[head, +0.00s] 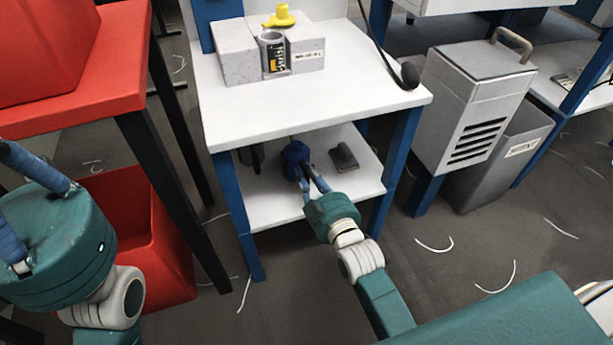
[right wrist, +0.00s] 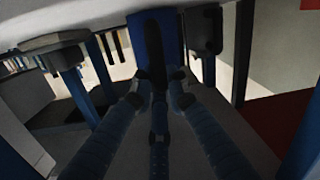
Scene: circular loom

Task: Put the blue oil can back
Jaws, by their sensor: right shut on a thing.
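The blue oil can (head: 295,153) is at the lower shelf of the white bench, near the middle; it also shows at the top of the right wrist view (right wrist: 174,34). My right gripper (head: 305,178) reaches in under the bench top and is shut on the can. Its fingers (right wrist: 158,90) meet a dark upright part in front of the blue body. I cannot tell whether the can touches the shelf. My left gripper (head: 14,200) is at the left edge, with its fingertips cut off by the frame.
The lower shelf (head: 275,210) also holds a dark grey object (head: 344,156) right of the can and a dark item (head: 250,157) at left. Blue legs (head: 237,215) flank the opening. The bench top (head: 350,80) is above. A red table (head: 75,115) and red bin (head: 150,235) stand left.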

